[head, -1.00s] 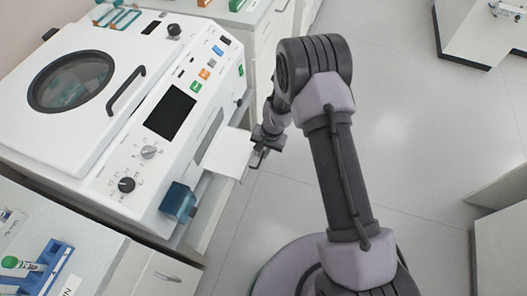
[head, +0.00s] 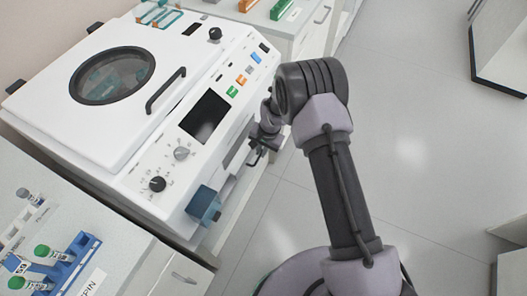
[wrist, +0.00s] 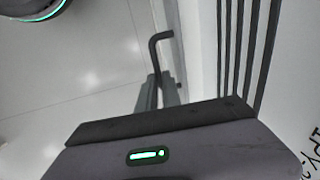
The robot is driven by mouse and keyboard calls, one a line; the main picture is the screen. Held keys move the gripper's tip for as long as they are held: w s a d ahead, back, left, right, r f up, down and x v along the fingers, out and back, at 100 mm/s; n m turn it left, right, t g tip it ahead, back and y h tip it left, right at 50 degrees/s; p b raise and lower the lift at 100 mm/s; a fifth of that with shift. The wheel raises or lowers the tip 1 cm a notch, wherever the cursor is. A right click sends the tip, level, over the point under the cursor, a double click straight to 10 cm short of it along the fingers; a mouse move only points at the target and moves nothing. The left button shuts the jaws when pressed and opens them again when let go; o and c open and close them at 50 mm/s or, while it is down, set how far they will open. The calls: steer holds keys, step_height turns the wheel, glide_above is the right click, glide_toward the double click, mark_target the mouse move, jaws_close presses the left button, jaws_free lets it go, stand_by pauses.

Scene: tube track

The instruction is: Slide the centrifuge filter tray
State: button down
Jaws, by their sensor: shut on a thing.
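The centrifuge (head: 150,120) is a large white machine with a round window in its lid and a sloped control panel. Its filter tray sits in the slot on the front face, and hardly any of the white plate shows outside. The tray's dark handle (head: 254,160) is at the front; in the wrist view it is a bent black bar (wrist: 154,58). My gripper (head: 261,148) is at the machine's front, shut on this handle. In the wrist view its fingers (wrist: 160,90) are at the bar's lower part. My wrist partly hides the slot.
A blue box (head: 204,205) sticks out from the machine's front, left of the slot. A bench with a blue rack (head: 70,262) of green-capped tubes is at lower left. Cabinets stand behind the machine. The floor (head: 410,140) to the right is clear.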

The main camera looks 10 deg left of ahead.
steer(key=shift+d, duration=0.1)
steer(key=c, duration=1.5)
jaws_free()
steer(key=d+r+p, duration=0.1)
steer(key=r+p, duration=0.1)
steer(key=r, duration=0.3)
steer(key=d+r+p, duration=0.1)
steer(key=r+p, duration=0.1)
steer(key=r, duration=0.4)
steer(key=s+d+r+p, duration=0.1)
steer(key=r+p, duration=0.1)
steer(key=r, duration=0.4)
steer(key=shift+c, duration=0.5)
